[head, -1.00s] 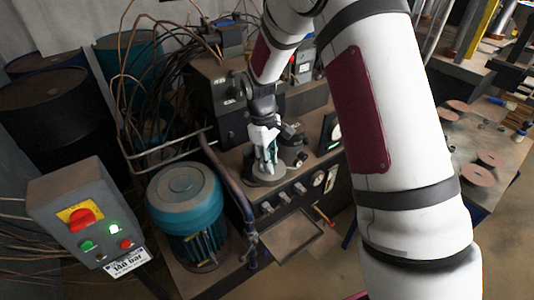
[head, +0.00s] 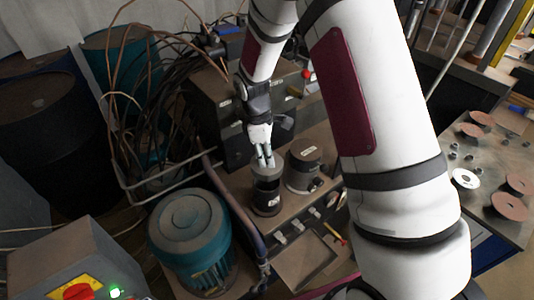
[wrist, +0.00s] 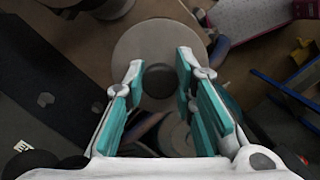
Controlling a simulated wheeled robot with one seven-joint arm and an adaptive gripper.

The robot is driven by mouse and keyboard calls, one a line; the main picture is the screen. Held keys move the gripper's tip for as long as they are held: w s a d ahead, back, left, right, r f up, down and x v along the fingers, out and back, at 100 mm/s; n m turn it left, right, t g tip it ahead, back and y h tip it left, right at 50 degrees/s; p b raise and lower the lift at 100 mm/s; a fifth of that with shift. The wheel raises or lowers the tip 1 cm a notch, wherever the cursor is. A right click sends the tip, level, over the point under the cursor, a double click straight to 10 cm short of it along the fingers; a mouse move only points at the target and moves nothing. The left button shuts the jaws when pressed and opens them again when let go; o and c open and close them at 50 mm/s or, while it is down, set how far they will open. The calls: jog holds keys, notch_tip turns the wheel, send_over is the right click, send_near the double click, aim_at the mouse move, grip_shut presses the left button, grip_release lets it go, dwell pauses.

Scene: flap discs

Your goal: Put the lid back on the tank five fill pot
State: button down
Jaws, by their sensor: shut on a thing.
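My gripper (head: 263,160) points down with its teal-padded fingers shut on the knob of a round grey lid (head: 267,173). In the wrist view the lid (wrist: 147,40) is a pale disc, its dark knob (wrist: 158,80) between the fingertips (wrist: 159,75). In the head view the lid is over a dark cylindrical pot (head: 266,197) with a small white label too small to read. I cannot tell whether the lid rests on the rim or hovers just above it. The pot's opening is hidden.
A second, wider pot with a labelled top (head: 304,168) stands close on the right. A teal motor (head: 190,230) stands front left, with a bent pipe (head: 235,205) between. A control box (head: 80,265) is at lower left. Discs lie on a table (head: 487,222) at right.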

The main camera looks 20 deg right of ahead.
aim_at(267, 168)
jog(key=shift+f+b, duration=0.65)
jog(key=shift+f, duration=2.3)
jog(key=shift+f+b, duration=0.45)
jog(key=shift+f, duration=1.05)
jog(key=c, duration=0.8)
grip_release()
jog(key=shift+o, duration=0.2)
jog(key=shift+r, duration=0.1)
jog(key=shift+r+p, duration=0.75)
jog(key=shift+r, duration=2.15)
